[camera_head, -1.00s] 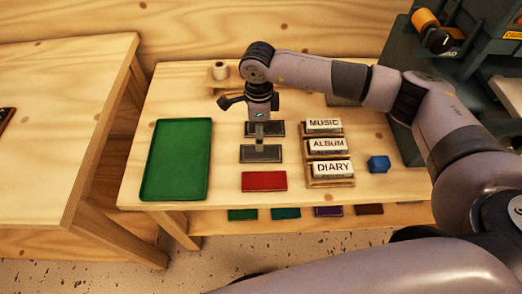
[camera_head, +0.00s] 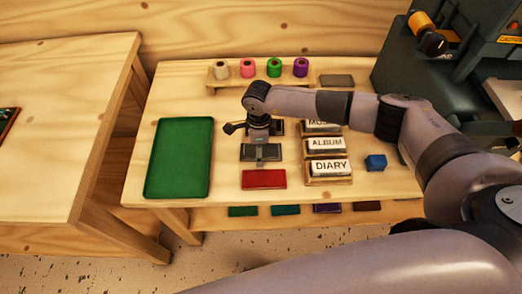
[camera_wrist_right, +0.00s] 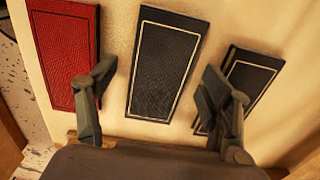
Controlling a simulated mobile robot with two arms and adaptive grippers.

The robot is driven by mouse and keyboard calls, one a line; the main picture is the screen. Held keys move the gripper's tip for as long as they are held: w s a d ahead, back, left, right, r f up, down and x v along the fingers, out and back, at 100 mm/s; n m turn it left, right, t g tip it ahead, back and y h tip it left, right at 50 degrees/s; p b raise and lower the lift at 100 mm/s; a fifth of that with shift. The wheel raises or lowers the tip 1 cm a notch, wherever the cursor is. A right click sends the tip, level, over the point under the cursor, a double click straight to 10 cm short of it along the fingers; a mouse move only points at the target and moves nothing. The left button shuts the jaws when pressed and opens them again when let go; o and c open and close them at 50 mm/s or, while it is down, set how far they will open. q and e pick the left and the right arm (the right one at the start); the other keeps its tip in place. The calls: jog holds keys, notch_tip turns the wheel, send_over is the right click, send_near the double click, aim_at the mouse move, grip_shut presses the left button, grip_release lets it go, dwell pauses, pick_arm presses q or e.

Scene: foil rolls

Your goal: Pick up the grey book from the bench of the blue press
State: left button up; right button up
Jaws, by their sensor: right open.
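My right gripper (camera_head: 262,158) is open and empty above a dark grey book (camera_head: 254,151) with a pale border line. In the right wrist view, the fingers (camera_wrist_right: 155,92) stand apart on either side of this book (camera_wrist_right: 162,65). A second dark book (camera_head: 277,128) lies behind it, partly hidden by my gripper; it also shows in the right wrist view (camera_wrist_right: 248,85). A red book (camera_head: 264,179) lies in front. A plain grey flat piece (camera_head: 337,80) lies at the back, near the dark bluish press (camera_head: 400,62). My left gripper is out of view.
A green tray (camera_head: 150,178) lies at the left of the bench (camera_head: 225,190). Labelled blocks, including DIARY (camera_head: 329,167), and a blue block (camera_head: 376,162) are to the right. A rack (camera_head: 217,82) of coloured rolls stands behind. Several books lie on the lower shelf (camera_head: 270,222).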

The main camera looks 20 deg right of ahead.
jog(key=c, duration=1.3)
jog(key=shift+r, duration=0.1)
